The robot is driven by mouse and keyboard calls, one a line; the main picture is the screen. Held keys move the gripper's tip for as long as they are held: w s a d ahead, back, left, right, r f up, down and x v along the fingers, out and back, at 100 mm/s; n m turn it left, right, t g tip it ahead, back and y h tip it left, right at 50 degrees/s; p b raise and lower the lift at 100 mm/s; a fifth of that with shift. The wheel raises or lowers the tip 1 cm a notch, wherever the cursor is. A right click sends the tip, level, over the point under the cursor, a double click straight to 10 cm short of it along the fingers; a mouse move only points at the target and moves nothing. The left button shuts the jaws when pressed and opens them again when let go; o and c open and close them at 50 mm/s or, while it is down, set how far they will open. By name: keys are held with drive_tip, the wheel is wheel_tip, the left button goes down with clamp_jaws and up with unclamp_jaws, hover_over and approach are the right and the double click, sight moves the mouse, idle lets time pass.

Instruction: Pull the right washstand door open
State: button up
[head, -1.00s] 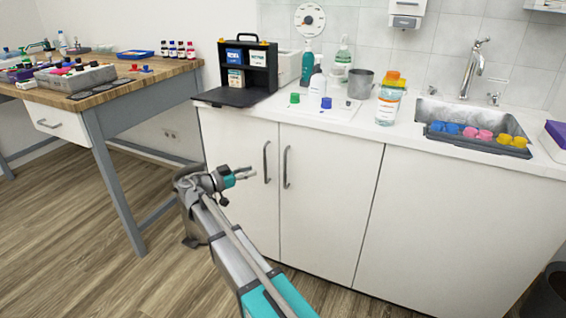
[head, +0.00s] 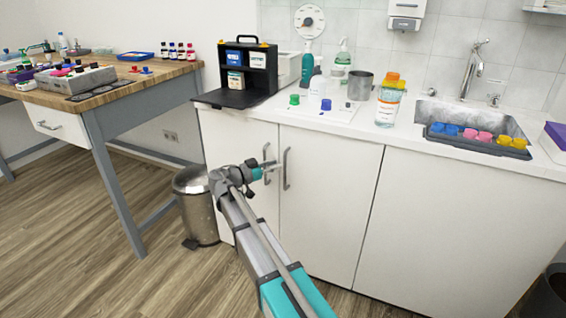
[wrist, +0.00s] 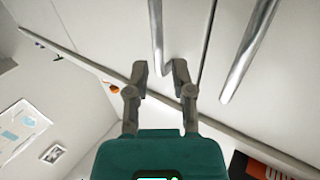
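The white right washstand door (head: 335,205) is shut, with a vertical grey bar handle (head: 286,169) near its left edge. The wrist view is turned over, and there this handle (wrist: 157,30) is the left one of two. Its end reaches between my fingertips. My gripper (wrist: 161,72) is open, with a finger on each side of the handle and no clear contact. In the head view my gripper (head: 273,168) is in front of the doors, beside the handles. The left door's handle (wrist: 248,50) stands apart from my fingers.
The left door (head: 232,145) is also shut. A metal pedal bin (head: 196,208) stands on the floor left of my arm. The countertop (head: 400,141) overhangs the doors and carries a black case (head: 247,97) and bottles.

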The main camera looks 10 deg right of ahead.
drive_tip(key=shift+x, duration=2.3)
clamp_jaws()
